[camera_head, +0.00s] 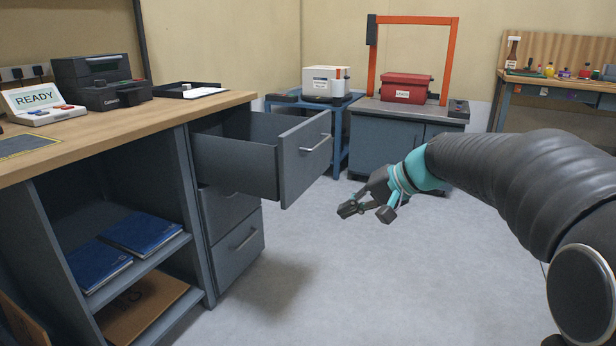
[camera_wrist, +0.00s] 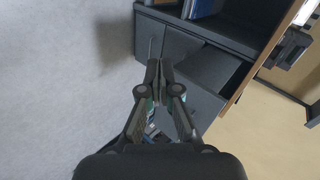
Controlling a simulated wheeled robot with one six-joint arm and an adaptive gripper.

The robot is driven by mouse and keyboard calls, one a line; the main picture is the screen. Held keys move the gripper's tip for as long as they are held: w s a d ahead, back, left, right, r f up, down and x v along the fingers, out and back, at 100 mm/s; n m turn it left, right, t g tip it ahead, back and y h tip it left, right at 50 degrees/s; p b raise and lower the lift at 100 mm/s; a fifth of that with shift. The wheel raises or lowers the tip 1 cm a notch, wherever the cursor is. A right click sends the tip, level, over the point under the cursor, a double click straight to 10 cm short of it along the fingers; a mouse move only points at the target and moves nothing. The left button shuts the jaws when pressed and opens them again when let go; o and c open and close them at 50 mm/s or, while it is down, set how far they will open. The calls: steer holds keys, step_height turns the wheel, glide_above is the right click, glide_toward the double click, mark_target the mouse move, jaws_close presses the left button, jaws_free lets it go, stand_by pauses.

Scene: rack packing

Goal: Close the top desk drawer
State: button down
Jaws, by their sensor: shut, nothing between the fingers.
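The top desk drawer (camera_head: 305,160) is pulled far out of the grey desk (camera_head: 182,170), and its inside looks empty. Its front carries a silver bar handle (camera_head: 316,144). My gripper (camera_head: 368,212) is in front of the drawer, to its right and a little lower than the front's middle, apart from it. In the wrist view my gripper (camera_wrist: 153,72) has its fingers together with nothing held. Drawer fronts and the open drawer (camera_wrist: 213,68) show behind and beside the fingers there. The lower drawers (camera_head: 238,247) are shut.
The wooden desktop (camera_head: 215,105) holds a printer (camera_head: 100,80), a READY display (camera_head: 38,103) and a tray. Blue books (camera_head: 140,230) lie on the shelf. A grey cabinet (camera_head: 385,145) with a red box (camera_head: 405,88) stands behind my gripper. The floor (camera_head: 330,290) in front is clear.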

steer(key=w+a+f+m+y+b, duration=0.15)
steer(key=w+y, duration=0.25)
steer(key=w, duration=1)
steer(key=t+y, duration=0.3)
steer(key=y, duration=0.1)
glide_toward(292, 171)
steer(key=shift+m, duration=0.25)
steer(key=p+x, duration=0.1)
steer(key=x, duration=0.6)
steer(key=shift+w, duration=0.2)
steer(key=shift+a, duration=0.1)
